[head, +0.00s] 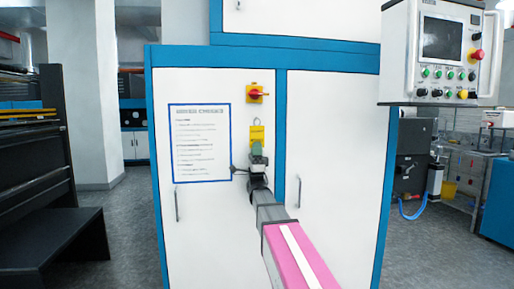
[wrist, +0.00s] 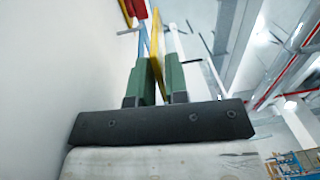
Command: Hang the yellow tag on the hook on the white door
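The yellow tag (head: 257,133) is upright in front of the white door (head: 200,220), below a red rotary switch on a yellow plate (head: 256,93). A thin wire loop (head: 257,121) shows at its top. My gripper (head: 257,149) is just below and holds the tag by its lower part. In the wrist view the tag (wrist: 155,50) is seen edge-on between the two green fingers of my gripper (wrist: 157,80), which are closed on it. A short grey rod (wrist: 127,32) stands near the door surface beside the tag's upper part; I cannot tell if it is the hook.
A blue-framed notice sheet (head: 199,143) is on the door left of the tag. Door handles (head: 177,205) stick out lower down. A control panel (head: 438,50) hangs at upper right. Black steps (head: 55,230) stand at left.

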